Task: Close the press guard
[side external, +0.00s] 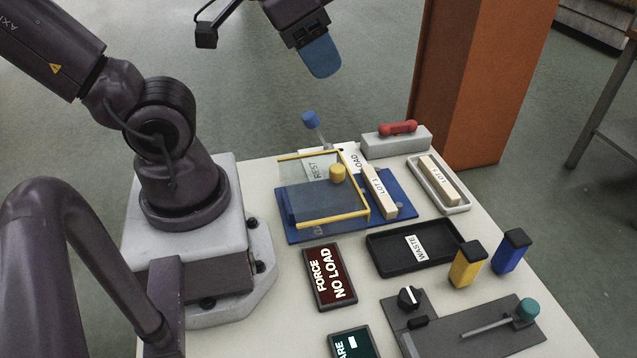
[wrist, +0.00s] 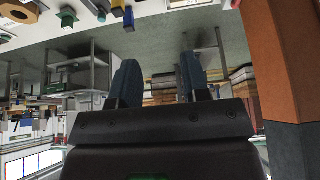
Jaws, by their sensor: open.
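The press guard (side external: 321,222) is a clear panelled cover with yellow edges on a blue base plate (side external: 405,207). A yellow knob (side external: 337,172) shows within its outline; I cannot tell how far the guard is open. A lever with a blue knob (side external: 311,119) rises behind it. My gripper (side external: 321,62) is high above and behind the press, apart from everything. In the wrist view my gripper (wrist: 158,75) has two blue fingers spread apart with nothing between them. The guard is not clearly seen there.
A wooden block (side external: 378,192) lies right of the guard. Another block lies in a pale tray (side external: 463,209). A black waste tray (side external: 375,255), yellow block (side external: 467,266), blue block (side external: 511,252) and force display (side external: 330,277) are nearer. An orange pillar (side external: 485,85) stands behind right.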

